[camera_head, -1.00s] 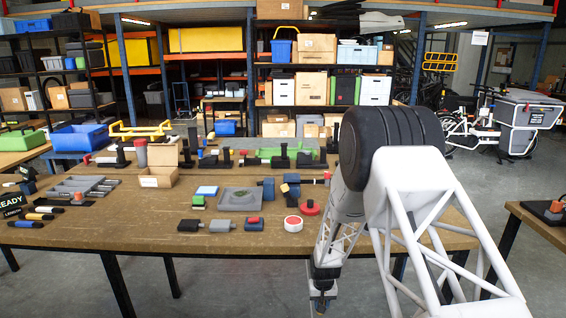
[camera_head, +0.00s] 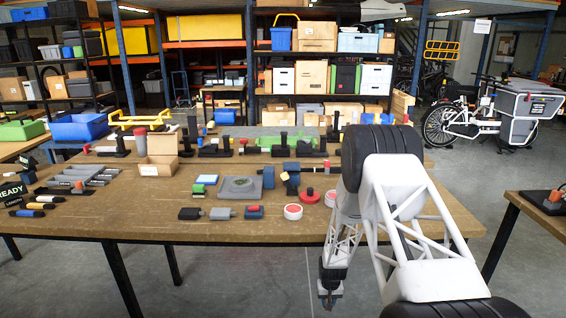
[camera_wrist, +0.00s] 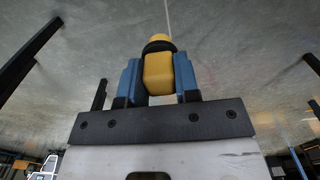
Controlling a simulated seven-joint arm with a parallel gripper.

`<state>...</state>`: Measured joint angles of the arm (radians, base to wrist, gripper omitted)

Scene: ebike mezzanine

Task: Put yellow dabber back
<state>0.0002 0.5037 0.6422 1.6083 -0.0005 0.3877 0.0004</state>
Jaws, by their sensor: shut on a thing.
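My gripper (camera_wrist: 160,80) is shut on the yellow dabber (camera_wrist: 158,75), with one blue finger on each side of it. The dabber has a yellow body, a black collar and a rounded yellow-orange end pointing away from the wrist. Behind it the wrist view shows grey floor. In the head view my gripper (camera_head: 328,298) hangs low, in front of the workbench (camera_head: 200,222) and right of its middle, over the floor. The dabber is too small to make out there.
A row of pens (camera_head: 25,213) lies at the bench's left front beside a READY sign (camera_head: 12,190).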

